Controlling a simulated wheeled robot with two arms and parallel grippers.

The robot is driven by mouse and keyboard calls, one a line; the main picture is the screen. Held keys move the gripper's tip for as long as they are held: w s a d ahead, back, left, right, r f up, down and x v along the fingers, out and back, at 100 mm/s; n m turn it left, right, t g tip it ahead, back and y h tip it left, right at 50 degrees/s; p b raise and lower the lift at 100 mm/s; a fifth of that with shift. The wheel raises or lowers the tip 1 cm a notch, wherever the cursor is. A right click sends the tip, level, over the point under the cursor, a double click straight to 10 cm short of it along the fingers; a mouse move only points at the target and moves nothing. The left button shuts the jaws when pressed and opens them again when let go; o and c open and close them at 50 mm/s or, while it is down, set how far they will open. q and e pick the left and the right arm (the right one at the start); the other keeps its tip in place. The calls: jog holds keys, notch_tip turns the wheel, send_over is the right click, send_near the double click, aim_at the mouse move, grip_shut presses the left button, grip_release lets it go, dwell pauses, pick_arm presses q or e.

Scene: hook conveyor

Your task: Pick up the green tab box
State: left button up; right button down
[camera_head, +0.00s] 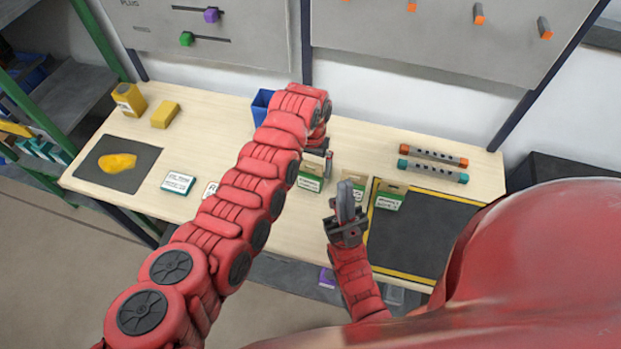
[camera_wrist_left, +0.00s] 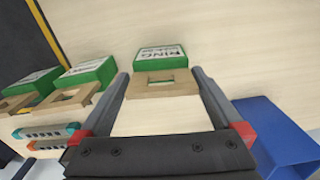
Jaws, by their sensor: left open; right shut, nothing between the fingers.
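Three green boxes with white labels and tan tabs stand in a row in the head view: a left one (camera_head: 309,182), a middle one (camera_head: 355,199) and a right one (camera_head: 389,202). My left gripper (camera_head: 328,156) is just above and beside the left box, its fingers partly hidden. In the left wrist view this gripper (camera_wrist_left: 160,76) is open, with one green box (camera_wrist_left: 160,58) ahead between the fingertips. The box's tan tab (camera_wrist_left: 163,88) faces the gripper; I cannot tell whether the fingers touch it. My right gripper (camera_head: 347,204) is shut and empty, pointing up before the middle box.
A blue bin (camera_head: 262,104) stands behind my left forearm, and close right of the gripper in the wrist view (camera_wrist_left: 275,135). Two capped cylinders (camera_head: 433,162) lie right. A dark yellow-edged mat (camera_head: 415,240) lies at front right. White-green boxes (camera_head: 178,182) lie left.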

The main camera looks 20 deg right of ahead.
aim_at(310, 172)
pick_arm(q)
notch_tip(310, 172, down, 4)
jog(key=shift+a+f+b, duration=0.15)
jog(key=shift+b, duration=0.7)
jog(key=c, duration=1.1)
jog(key=shift+r, duration=0.25)
